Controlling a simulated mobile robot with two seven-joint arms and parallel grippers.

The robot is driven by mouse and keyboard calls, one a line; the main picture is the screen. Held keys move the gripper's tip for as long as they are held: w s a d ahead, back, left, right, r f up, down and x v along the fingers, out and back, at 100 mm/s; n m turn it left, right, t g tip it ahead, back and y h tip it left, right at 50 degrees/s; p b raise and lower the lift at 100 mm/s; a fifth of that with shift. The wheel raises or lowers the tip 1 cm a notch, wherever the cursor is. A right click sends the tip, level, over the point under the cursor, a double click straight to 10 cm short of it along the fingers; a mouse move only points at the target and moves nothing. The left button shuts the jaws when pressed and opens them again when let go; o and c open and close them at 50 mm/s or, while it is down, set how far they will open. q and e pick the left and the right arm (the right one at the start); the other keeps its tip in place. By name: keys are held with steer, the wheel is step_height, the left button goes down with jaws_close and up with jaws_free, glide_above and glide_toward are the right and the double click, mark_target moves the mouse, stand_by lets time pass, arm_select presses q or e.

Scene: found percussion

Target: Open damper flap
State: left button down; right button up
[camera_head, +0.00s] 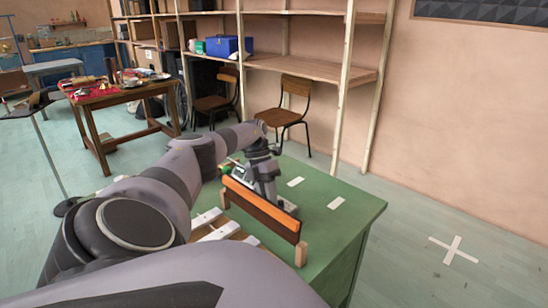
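A long board with a dark brown face and an orange edge (262,208) stands on the green table (345,235), with a light wooden post (301,254) at its near right end. It appears to be the damper flap. My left arm comes in from the left, and its gripper (276,198) points down just behind the board. I cannot tell whether the gripper touches the board, and its fingers are too small and hidden to read. Pale bars (212,226) on a wooden frame lie in front of the board, partly hidden by my arm. My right gripper is not in view.
Wooden shelves (315,68) and two chairs (288,108) stand behind. A wooden table (133,90) with small items is at back left. A white cross (454,249) marks the open floor at right.

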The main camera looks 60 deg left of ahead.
arm_select(q)
steer(key=shift+w+r, duration=0.1)
steer(key=shift+w, duration=0.1)
steer(key=c, duration=1)
jaws_free()
steer(key=b+v, duration=0.2)
steer(key=v, duration=0.5)
